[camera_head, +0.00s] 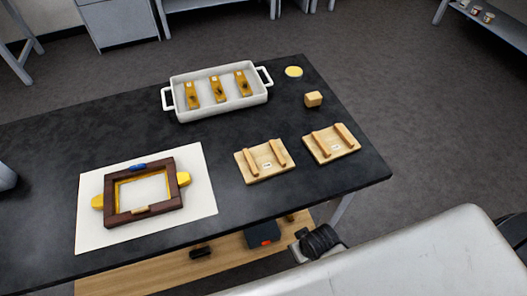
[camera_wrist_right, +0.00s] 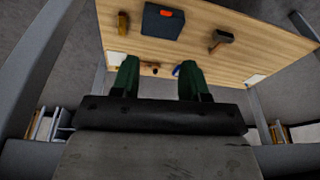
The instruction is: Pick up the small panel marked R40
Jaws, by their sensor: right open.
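Three small gilt panels stand in a white two-handled tray (camera_head: 200,112) at the back of the dark table: a left one (camera_head: 192,97), a middle one (camera_head: 218,92) and a right one (camera_head: 242,85). Each has a small pale label, too small to read, so I cannot tell which is R40. My right gripper (camera_wrist_right: 160,80) is open and empty, its two green fingers spread. In the wrist view it is over a wooden lower shelf, well away from the tray. My left gripper is not in view.
Two wooden rests, left (camera_head: 252,171) and right (camera_head: 318,153), lie on the table. A dark frame (camera_head: 143,214) lies on a white sheet (camera_head: 205,190). A wooden block (camera_head: 313,99) and yellow disc (camera_head: 294,71) sit at the right. A dark box (camera_wrist_right: 160,22) and hammer (camera_wrist_right: 221,39) are on the shelf.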

